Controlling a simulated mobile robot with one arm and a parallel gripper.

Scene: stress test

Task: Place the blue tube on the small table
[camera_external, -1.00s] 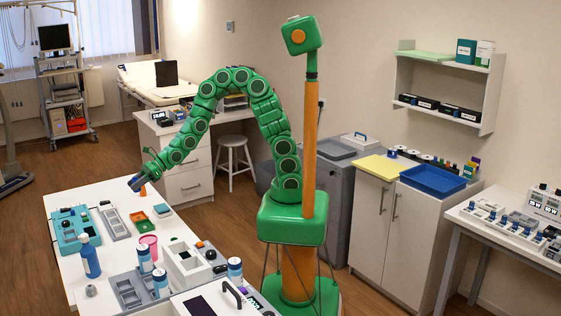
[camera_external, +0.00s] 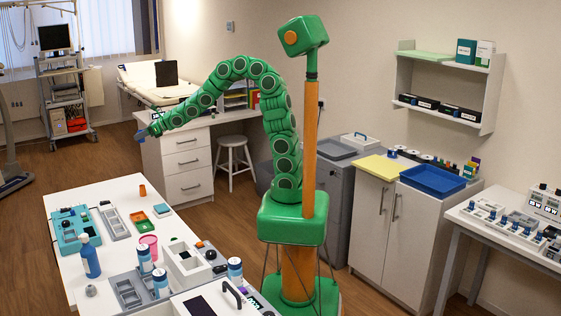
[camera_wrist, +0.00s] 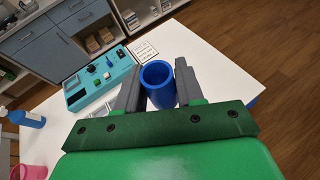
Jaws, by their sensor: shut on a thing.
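The blue tube (camera_wrist: 157,88) sits between the two grey fingers of my gripper (camera_wrist: 159,84) in the wrist view, its open end facing the camera. In the external view my gripper (camera_external: 143,136) is raised above and beyond the far end of the white table (camera_external: 110,191); the blue there is small and hard to make out. The gripper is shut on the tube. The white table also shows below the gripper in the wrist view (camera_wrist: 205,65). I cannot tell which surface is the small table.
The white table carries a teal device (camera_external: 72,229), a blue bottle (camera_external: 90,257), a pink cup (camera_external: 148,246), an orange piece (camera_external: 142,190) and trays. A white desk (camera_external: 180,157) stands behind, with a stool (camera_external: 233,155) beside it. Wooden floor is open around them.

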